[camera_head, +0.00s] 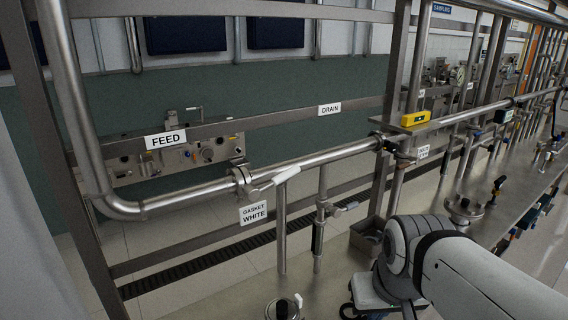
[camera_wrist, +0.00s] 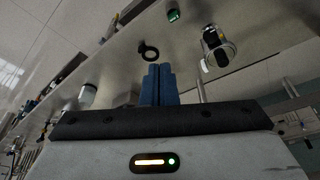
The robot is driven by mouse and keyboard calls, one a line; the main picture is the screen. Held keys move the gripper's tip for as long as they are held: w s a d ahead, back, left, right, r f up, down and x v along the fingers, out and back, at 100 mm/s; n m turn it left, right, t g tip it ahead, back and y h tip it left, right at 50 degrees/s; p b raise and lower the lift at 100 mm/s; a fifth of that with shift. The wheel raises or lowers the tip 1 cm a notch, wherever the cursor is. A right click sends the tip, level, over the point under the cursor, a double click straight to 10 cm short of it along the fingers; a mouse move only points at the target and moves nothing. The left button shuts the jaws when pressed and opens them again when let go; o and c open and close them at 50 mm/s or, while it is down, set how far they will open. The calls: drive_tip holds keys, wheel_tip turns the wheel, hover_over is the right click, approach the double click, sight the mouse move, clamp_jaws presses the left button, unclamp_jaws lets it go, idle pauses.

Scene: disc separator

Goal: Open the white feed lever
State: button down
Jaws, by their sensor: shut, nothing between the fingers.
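The white feed lever (camera_head: 283,177) sticks out to the right from a metal valve clamp (camera_head: 241,178) on the horizontal steel pipe in the head view. It slants slightly upward along the front of the pipe. A "FEED" label (camera_head: 165,139) is on the rail behind, and a "GASKET WHITE" label (camera_head: 253,213) hangs below the valve. In the wrist view my gripper (camera_wrist: 158,68) has its blue fingers together with nothing between them. My gripper's tips do not show in the head view, where my white arm is at the lower right, well apart from the lever. The lever is not recognisable in the wrist view.
A steel frame post (camera_head: 68,150) stands left of the valve, and a second valve (camera_head: 325,206) on a vertical pipe is to its right. A yellow block (camera_head: 415,118) sits on the frame. A black ring (camera_wrist: 149,52) lies beyond my fingertips in the wrist view.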

drive_tip(key=w+a+r+n+t+y+b, duration=0.1)
drive_tip(key=w+a+r+n+b, duration=0.1)
drive_tip(key=w+a+r, duration=0.55)
drive_tip(key=w+a+r+n+t+b, duration=0.1)
drive_tip(key=w+a+r+n+b, duration=0.3)
drive_tip(key=r, duration=0.7)
drive_tip(key=w+a+r+n+t+y, duration=0.1)
drive_tip(key=w+a+r+t, duration=0.1)
drive_tip(key=w+a+r, duration=0.45)
hover_over(282, 179)
drive_tip(key=f, duration=0.6)
drive_tip(key=shift+w+a+b, duration=0.1)
drive_tip(key=shift+a+b, duration=0.3)
drive_tip(key=shift+d+f, duration=0.25)
drive_tip(key=shift+f, duration=0.25)
drive_tip(key=shift+d+f, duration=0.2)
drive_tip(key=shift+f, duration=0.3)
drive_tip(key=shift+d+f, duration=0.2)
drive_tip(key=shift+f, duration=0.4)
drive_tip(key=shift+a, duration=0.15)
